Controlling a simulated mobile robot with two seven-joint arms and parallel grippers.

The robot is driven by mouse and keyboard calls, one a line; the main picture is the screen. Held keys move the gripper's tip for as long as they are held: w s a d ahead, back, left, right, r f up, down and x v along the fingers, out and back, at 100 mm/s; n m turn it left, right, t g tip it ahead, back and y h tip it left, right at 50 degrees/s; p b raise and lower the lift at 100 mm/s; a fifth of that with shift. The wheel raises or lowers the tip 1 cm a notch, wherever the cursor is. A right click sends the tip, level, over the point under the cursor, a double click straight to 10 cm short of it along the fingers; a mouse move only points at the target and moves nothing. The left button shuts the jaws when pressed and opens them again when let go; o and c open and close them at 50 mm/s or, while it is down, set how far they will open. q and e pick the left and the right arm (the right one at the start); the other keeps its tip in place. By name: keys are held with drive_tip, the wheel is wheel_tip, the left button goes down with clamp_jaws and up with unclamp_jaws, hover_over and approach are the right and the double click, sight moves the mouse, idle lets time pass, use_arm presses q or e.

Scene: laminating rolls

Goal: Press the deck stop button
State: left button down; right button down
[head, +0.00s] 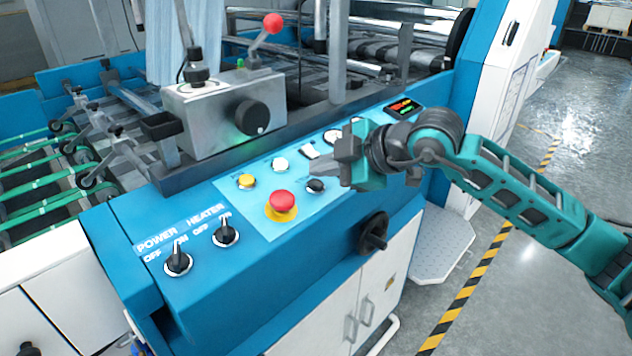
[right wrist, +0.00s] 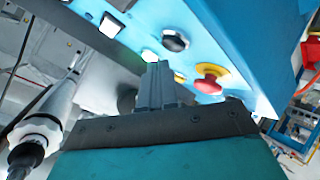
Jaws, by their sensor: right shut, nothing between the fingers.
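A red mushroom button (head: 282,202) on a yellow base sits on the light-blue panel; it also shows in the right wrist view (right wrist: 209,84). Beside it are a yellow button (head: 246,181), a white button (head: 280,165) and a black button (head: 316,186). Their small labels are too small to read, so I cannot tell which is marked deck stop. My right gripper (head: 322,172) is shut and empty over the panel, up and right of the red button and close to the black one. In the right wrist view its fingers (right wrist: 158,70) partly cover the yellow button. My left gripper is out of view.
Power (head: 178,262) and heater (head: 226,235) switches stand left of the buttons. A grey box with a black knob (head: 252,117) rises behind the panel. A black handwheel (head: 373,234) juts from the front. Open floor lies to the right.

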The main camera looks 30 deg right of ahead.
idle(0.8)
drive_tip(key=shift+w+f+b, duration=0.1)
drive_tip(key=shift+f+b, duration=0.25)
drive_tip(key=shift+f, duration=0.05)
drive_tip(key=shift+f+b, duration=0.35)
drive_tip(key=shift+f, duration=0.1)
idle(0.5)
drive_tip(key=shift+r, duration=0.1)
drive_tip(key=shift+r+p, duration=0.6)
drive_tip(key=shift+r, duration=0.15)
drive_tip(key=r+p, duration=0.1)
drive_tip(key=r, duration=0.1)
drive_tip(key=s+r+p, duration=0.1)
drive_tip(key=r+p, duration=0.1)
drive_tip(key=r, duration=0.1)
drive_tip(key=shift+s+d, duration=0.15)
drive_tip(key=shift+d, duration=0.05)
idle(0.4)
